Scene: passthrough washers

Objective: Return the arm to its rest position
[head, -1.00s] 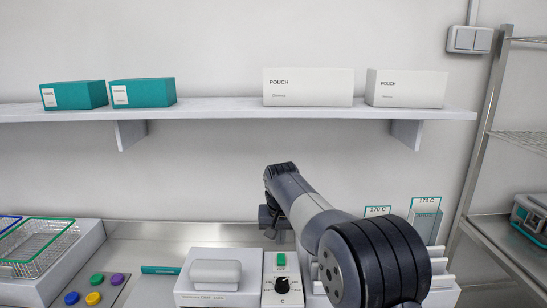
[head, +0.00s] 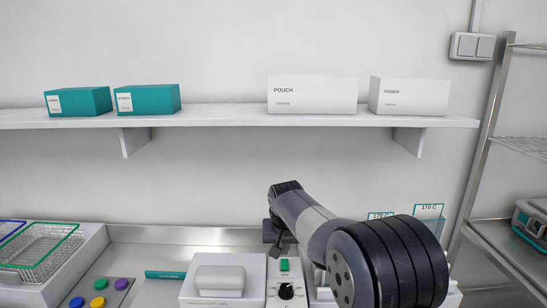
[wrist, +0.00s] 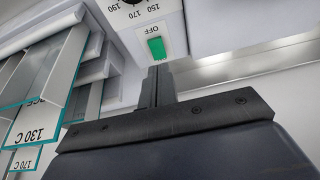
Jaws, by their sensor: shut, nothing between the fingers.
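My arm reaches in from the lower right in the head view, its black and grey links above the bench. My gripper (head: 276,246) is a small dark shape at the far end of the arm, partly hidden by it, behind the green switch. In the wrist view my gripper (wrist: 157,84) shows its dark fingers together, with nothing between them. The fingertips lie just below the green switch (wrist: 156,47) in the picture; I cannot tell the gap.
A white sealer-like device (head: 218,280) and a control panel with a dial (head: 286,291) stand on the bench. Temperature cards (head: 428,213) stand behind my arm at right. Wire baskets (head: 38,248) and coloured buttons (head: 99,302) are at left. A shelf (head: 225,117) with boxes hangs above.

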